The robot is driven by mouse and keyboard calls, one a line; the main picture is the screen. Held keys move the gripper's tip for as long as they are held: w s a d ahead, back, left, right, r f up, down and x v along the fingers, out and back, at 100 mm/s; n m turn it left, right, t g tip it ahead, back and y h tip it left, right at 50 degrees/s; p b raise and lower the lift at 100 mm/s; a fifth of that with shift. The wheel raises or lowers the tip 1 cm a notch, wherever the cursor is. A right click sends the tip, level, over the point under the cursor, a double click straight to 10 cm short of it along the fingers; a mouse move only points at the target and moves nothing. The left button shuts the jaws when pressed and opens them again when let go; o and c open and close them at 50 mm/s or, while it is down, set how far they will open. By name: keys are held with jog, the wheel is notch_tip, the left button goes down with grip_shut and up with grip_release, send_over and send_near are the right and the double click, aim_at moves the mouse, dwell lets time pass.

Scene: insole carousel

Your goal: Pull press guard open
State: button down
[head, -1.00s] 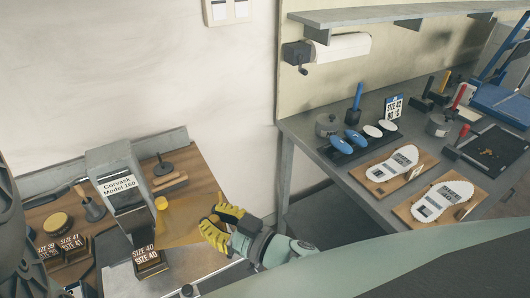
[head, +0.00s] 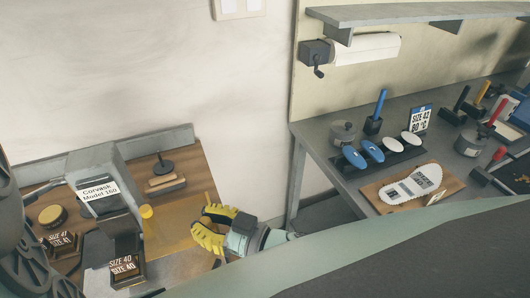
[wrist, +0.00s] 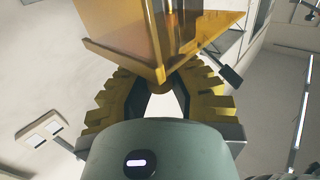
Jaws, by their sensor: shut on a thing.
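The press (head: 98,160), a grey machine labelled "Corvask Model 160", stands on the wooden bench at lower left. Its guard (head: 168,232) is a see-through amber panel to the right of the press head. My gripper (head: 203,222), with yellow ribbed fingers, is at the guard's right end, shut on it. In the wrist view the amber guard (wrist: 180,25) fills the top, with its lower corner between my fingers (wrist: 163,85). The exact grip contact is partly hidden by the fingers. A black block marked "SIZE 40" (head: 124,268) sits in front of the press.
A wooden-handled tool (head: 166,184) and a dark stamp (head: 161,165) lie behind the guard. A grey table (head: 345,188) with insole forms is at right. A gap separates it from the bench.

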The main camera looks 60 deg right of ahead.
jog(key=c, duration=1.2)
grip_release()
jog(key=shift+w+r, duration=0.2)
jog(key=shift+r, duration=0.15)
jog(key=o, duration=0.4)
jog(key=shift+s+f, duration=0.1)
jog(key=shift+f, duration=0.05)
jog(key=shift+c, duration=0.2)
jog(key=shift+d, duration=0.1)
